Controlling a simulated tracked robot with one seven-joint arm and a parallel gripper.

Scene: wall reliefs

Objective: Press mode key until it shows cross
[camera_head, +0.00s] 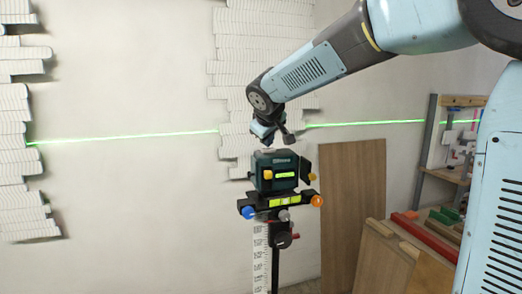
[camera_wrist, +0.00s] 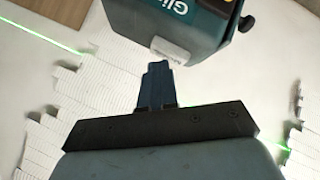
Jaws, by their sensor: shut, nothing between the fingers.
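The laser level (camera_head: 276,172) is a dark teal box on a stand, with a yellow knob and a lit green panel on its front. It throws one horizontal green line (camera_head: 120,136) across the wall; no vertical line shows. My gripper (camera_head: 270,141) is just above the level's top, shut and empty. In the wrist view, the shut fingers (camera_wrist: 157,78) point toward the level's teal body (camera_wrist: 190,25). A pale, blurred pad (camera_wrist: 171,50) lies on its edge just beyond the fingertips; I cannot tell whether they touch it. The mode key's marking is not readable.
The stand (camera_head: 278,203) carries blue and orange knobs and bubble vials, with a white measuring staff (camera_head: 261,260) beside its pole. Layered white reliefs (camera_head: 262,40) cover parts of the wall. A wooden board (camera_head: 352,200) leans to the right, near a cluttered shelf (camera_head: 455,150).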

